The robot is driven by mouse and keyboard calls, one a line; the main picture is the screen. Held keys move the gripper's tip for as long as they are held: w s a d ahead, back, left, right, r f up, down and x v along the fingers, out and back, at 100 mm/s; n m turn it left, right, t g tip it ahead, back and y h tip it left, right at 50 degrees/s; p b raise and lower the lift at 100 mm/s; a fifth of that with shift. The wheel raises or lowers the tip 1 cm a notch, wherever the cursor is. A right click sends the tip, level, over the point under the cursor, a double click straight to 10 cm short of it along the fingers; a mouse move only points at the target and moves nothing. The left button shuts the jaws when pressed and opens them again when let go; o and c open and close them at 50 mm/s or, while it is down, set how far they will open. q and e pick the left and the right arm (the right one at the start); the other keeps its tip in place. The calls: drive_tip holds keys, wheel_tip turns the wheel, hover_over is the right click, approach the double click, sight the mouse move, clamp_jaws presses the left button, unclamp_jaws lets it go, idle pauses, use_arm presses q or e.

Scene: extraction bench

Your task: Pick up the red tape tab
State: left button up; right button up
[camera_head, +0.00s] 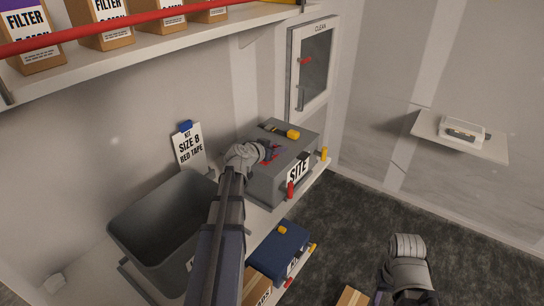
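A grey case (262,188) with a white SITE label (298,171) stands on the bench. A small patch of red (265,162), which looks like the red tape tab, shows on its top, partly covered by my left gripper. My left gripper (272,152) is at the case top, right over the red patch. Its fingers are small and dark here, and I cannot tell whether they are open or shut, or touching the red. My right arm shows at the lower right, with no fingers visible.
A grey open bin (135,215) stands left of the case. Behind it a card (188,148) reads "KIT SIZE 8 RED TAPE". A blue case (279,250) sits lower down. A shelf of filter boxes (107,30) with a red bar is above.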

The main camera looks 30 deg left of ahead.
use_arm(q)
clamp_jaws()
drive_tip(key=shift+r, duration=0.1)
wheel_tip(320, 180, up, 10)
drive_tip(key=p, duration=1)
